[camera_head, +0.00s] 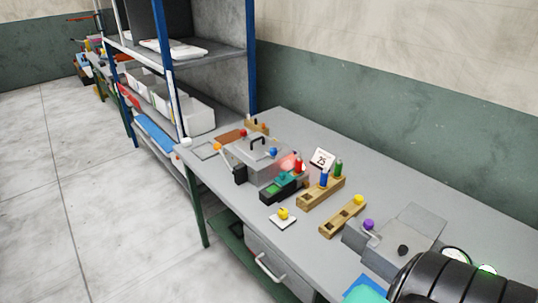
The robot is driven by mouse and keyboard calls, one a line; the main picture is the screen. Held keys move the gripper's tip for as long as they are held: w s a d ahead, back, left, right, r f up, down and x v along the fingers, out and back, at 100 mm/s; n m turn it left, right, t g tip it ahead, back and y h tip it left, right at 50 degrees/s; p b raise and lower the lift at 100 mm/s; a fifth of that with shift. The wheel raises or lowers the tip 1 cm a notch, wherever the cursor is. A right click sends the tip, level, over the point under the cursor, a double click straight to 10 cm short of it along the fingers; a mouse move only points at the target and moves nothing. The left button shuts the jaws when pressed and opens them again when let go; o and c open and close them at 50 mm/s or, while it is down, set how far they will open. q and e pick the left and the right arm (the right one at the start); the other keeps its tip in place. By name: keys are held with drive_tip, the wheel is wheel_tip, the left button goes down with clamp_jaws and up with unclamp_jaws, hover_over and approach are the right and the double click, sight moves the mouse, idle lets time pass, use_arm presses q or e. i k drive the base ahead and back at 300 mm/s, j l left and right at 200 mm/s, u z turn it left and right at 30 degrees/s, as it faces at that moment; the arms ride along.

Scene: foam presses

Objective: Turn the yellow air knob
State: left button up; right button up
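A yellow knob (283,213) sits on a small white square plate (283,222) near the front edge of the grey table, left of centre. A second yellow piece (359,199) stands on the end of a short wooden block to its right. I cannot tell for sure which of them is the air knob; the one on the plate looks most like a knob. Neither gripper shows in the head view. A black rounded part of my arm fills the bottom right corner, and its gripper is out of frame.
Behind the plate stand a dark box with a green top (283,188) and a grey press with a black handle (257,155). A wooden rack (320,193) holds blue and green pegs. A grey device with a purple knob (369,224) is at right. A shelf (210,65) stands back left.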

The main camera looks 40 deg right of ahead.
sight(282, 213)
drive_tip(key=i+z, duration=0.1)
drive_tip(key=i, duration=0.7)
drive_tip(key=i+j+z, duration=0.15)
drive_tip(key=i, duration=0.6)
drive_tip(key=i+z, duration=0.2)
drive_tip(key=z, duration=0.2)
drive_tip(key=i+z, duration=0.2)
drive_tip(key=z, duration=0.2)
drive_tip(key=i+z, duration=0.2)
drive_tip(key=z, duration=0.2)
drive_tip(key=i+j+z, duration=0.15)
drive_tip(key=z, duration=0.25)
drive_tip(key=i+z, duration=0.2)
drive_tip(key=z, duration=0.2)
drive_tip(key=i+z, duration=0.2)
drive_tip(key=z, duration=0.15)
drive_tip(key=i+j+z, duration=0.1)
drive_tip(key=z, duration=0.3)
drive_tip(key=i+j, duration=0.05)
drive_tip(key=i, duration=0.05)
